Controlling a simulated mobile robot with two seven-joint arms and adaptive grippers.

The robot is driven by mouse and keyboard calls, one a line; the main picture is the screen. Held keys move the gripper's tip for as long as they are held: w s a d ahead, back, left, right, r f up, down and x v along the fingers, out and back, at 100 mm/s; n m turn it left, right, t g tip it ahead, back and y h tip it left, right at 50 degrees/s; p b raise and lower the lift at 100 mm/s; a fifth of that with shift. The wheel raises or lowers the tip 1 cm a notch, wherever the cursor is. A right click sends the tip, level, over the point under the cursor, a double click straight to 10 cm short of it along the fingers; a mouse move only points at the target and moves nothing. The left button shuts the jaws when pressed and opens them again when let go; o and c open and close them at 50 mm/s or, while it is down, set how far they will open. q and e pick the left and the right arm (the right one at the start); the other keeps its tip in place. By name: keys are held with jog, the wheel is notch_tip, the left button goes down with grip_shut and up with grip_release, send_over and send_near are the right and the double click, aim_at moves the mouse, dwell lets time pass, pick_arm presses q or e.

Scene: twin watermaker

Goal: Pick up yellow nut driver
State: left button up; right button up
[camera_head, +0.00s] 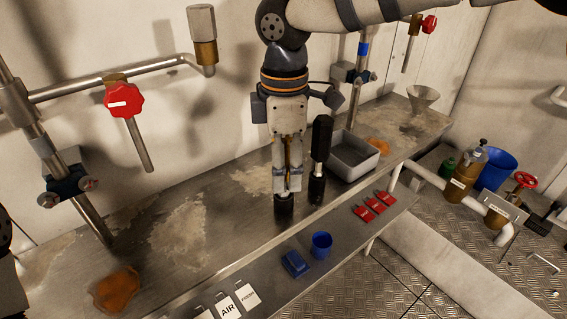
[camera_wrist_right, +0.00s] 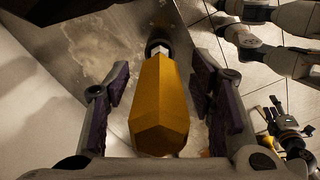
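The yellow nut driver (camera_wrist_right: 158,105) shows in the wrist view as a faceted yellow handle between my right fingers, with a dark tip beyond it. In the head view only a thin yellow strip of it (camera_head: 290,152) shows between the fingers; the rest is hidden by them. My right gripper (camera_head: 288,186) points down over the steel bench and is around the nut driver. In the wrist view the fingers of the right gripper (camera_wrist_right: 162,92) stand apart on both sides of the handle, with a gap visible at the right.
A black-handled tool (camera_head: 321,138) stands upright close to the right of my gripper. A grey bin (camera_head: 366,168) is behind it. Red parts (camera_head: 374,205), a blue cup (camera_head: 321,245) and a blue block (camera_head: 295,264) are on the lower shelf. The bench's left part is mostly clear.

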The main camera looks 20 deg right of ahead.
jog(key=c, duration=1.1)
jog(key=shift+c, duration=0.2)
